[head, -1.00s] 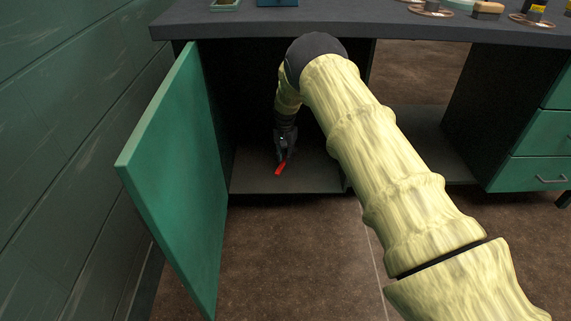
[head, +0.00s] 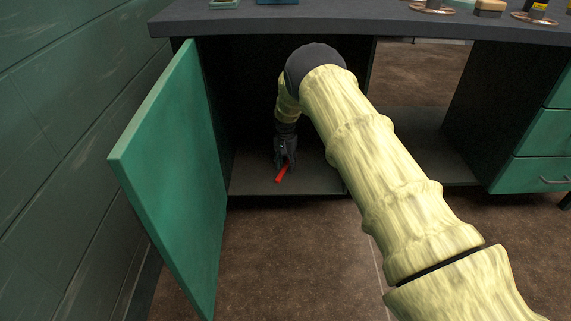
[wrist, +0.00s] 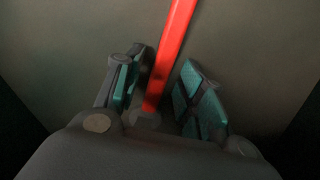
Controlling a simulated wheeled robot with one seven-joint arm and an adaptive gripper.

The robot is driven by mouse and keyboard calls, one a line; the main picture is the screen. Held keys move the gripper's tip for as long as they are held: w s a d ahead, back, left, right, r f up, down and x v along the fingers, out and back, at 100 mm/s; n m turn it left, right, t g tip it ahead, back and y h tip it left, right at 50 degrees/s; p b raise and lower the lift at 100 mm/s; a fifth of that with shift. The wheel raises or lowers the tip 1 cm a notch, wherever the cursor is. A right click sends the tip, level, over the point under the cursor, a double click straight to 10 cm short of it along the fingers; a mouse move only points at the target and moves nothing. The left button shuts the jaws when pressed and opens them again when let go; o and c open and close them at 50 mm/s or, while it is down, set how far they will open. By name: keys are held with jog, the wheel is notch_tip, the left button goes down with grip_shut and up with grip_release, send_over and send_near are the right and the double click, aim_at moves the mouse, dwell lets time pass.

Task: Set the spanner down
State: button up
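The spanner is a red bar (head: 281,174) at the floor of the open cabinet in the head view. In the wrist view the red spanner (wrist: 173,50) runs from the top edge down between the fingers toward the palm. My gripper (head: 285,160) is low inside the cabinet, just above the cabinet floor (head: 250,182). In the wrist view my gripper's (wrist: 160,85) teal-padded fingers are spread on either side of the spanner, with narrow gaps beside it. The spanner's far end is out of the wrist view, and its near end is partly hidden by the gripper.
The green cabinet door (head: 175,180) stands open on the left. The dark worktop (head: 400,24) lies above the cabinet and carries several small items. Green drawers (head: 540,160) are at the right. Bare cabinet floor shows around the gripper.

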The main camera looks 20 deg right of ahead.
aim_at(285, 166)
notch_tip(285, 166, up, 8)
jog(key=p, duration=0.4)
jog(key=shift+f, duration=0.1)
jog(key=shift+f, duration=0.1)
